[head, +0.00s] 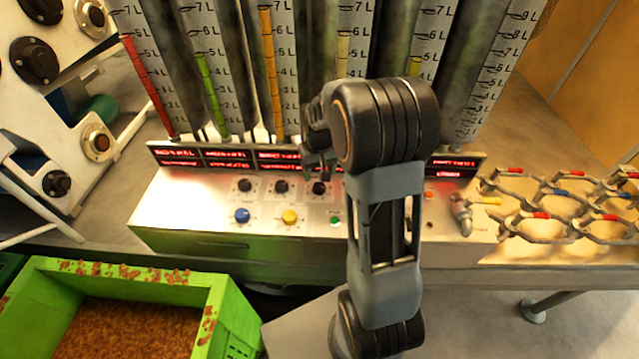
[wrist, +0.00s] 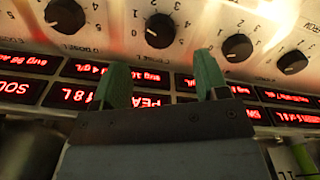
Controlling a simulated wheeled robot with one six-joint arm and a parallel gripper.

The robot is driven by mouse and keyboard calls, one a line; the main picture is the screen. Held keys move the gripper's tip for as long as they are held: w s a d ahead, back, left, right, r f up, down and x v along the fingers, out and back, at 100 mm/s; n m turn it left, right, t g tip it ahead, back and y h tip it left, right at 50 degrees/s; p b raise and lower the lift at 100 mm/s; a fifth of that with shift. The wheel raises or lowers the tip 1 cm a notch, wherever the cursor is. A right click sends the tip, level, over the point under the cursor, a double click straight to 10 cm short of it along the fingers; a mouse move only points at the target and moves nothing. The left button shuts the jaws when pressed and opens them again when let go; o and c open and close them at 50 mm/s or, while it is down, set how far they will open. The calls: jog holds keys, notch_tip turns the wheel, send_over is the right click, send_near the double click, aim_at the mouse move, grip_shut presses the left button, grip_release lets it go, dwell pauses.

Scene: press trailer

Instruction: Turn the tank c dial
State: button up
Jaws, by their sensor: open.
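A row of black dials with white pointers sits on the pale console top. In the head view they are a left dial (head: 244,185), a middle dial (head: 281,186) and a right dial (head: 320,188). I cannot read which is tank C. My gripper (head: 318,165) is above and behind the right dial, and my arm hides the console to its right. The wrist view shows several dials, including one (wrist: 160,31) just beyond my open gripper (wrist: 161,75). The green-tipped fingers are apart with nothing between them, over the red displays.
Red-lit displays (head: 277,156) and tall graduated tubes (head: 270,65) stand behind the dials. A blue knob (head: 242,215), a yellow knob (head: 289,216) and a green button (head: 335,220) lie in front. A metal rack (head: 560,205) is at right; a green bin (head: 236,318) is lower left.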

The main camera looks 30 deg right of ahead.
aim_at(319, 186)
jog(key=shift+f, duration=3.2)
jog(key=shift+c, duration=0.4)
jog(key=c, duration=0.8)
jog(key=shift+c, duration=0.2)
jog(key=shift+m, duration=0.3)
jog(key=m+b, duration=0.1)
jog(key=m, duration=0.2)
jog(key=shift+m, duration=0.3)
jog(key=shift+m+b, duration=0.5)
jog(key=shift+m, duration=1.7)
